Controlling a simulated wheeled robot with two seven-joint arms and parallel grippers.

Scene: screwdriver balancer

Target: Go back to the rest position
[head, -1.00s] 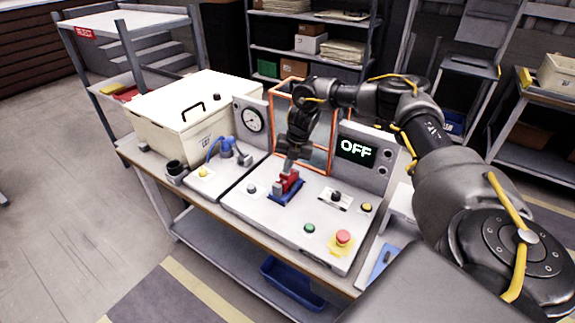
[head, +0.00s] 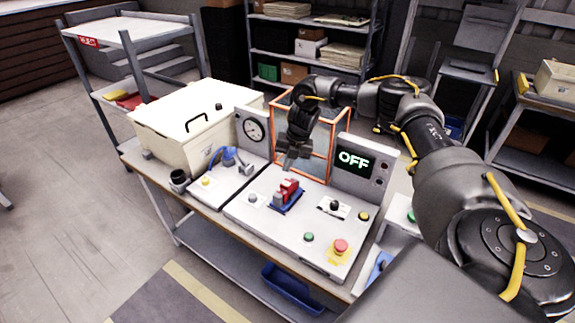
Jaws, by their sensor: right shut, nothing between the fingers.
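My right gripper (head: 289,163) is shut and empty, pointing down above the panel. It hangs just above and behind a red device on a blue base (head: 287,194), with a small gap between them. My right arm (head: 432,150) comes in from the right and reaches over the panel. An orange-framed clear guard (head: 341,135) stands right behind the gripper. My left gripper and left arm are not in view.
The control panel (head: 262,223) carries buttons, a red emergency stop (head: 340,246) and a display reading OFF (head: 354,160). A cream box (head: 180,118) and a gauge (head: 253,130) stand at the left. Shelves (head: 310,55) stand behind.

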